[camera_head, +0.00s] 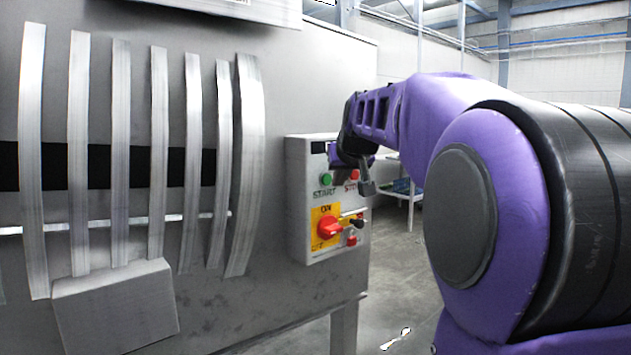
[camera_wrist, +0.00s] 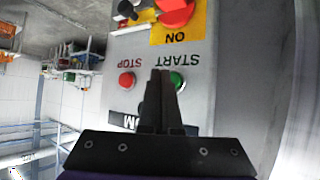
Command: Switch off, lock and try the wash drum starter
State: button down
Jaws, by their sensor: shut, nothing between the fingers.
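The grey starter box (camera_head: 298,215) is on the right end of the drum's panel. It has a green START button (camera_head: 326,180), a red STOP button (camera_head: 355,174) and a red rotary switch (camera_head: 330,228) on a yellow ON/OFF plate (camera_head: 318,212); I cannot tell the switch's exact setting. A black knob (camera_head: 357,221) and a small red item (camera_head: 352,240) are right of the switch. My gripper (camera_head: 367,189) is shut and empty in front of the box. In the wrist view its fingertips (camera_wrist: 161,73) appear between the STOP button (camera_wrist: 127,79) and START button (camera_wrist: 177,79), partly covering the green one.
The grey drum panel (camera_head: 270,120) with curved metal slats (camera_head: 120,150) fills the left. A shelf table (camera_head: 410,192) stands behind on the right. The floor (camera_head: 405,270) right of the panel looks mostly clear, with a small pale item (camera_head: 396,338) in front.

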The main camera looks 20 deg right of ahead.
jog(key=shift+w, duration=0.1)
dwell(0.6)
jog(key=shift+w+a, duration=0.15)
jog(key=shift+w, duration=0.15)
jog(key=shift+w+a+p, duration=0.15)
jog(key=shift+w+p, duration=0.25)
jog(key=shift+p, duration=0.2)
dwell(0.5)
jog(key=shift+s, duration=0.1)
jog(key=shift+s+d+b, duration=0.3)
jog(key=shift+s+b, duration=0.25)
jog(key=shift+s, duration=0.15)
jog(key=shift+s+f, duration=0.1)
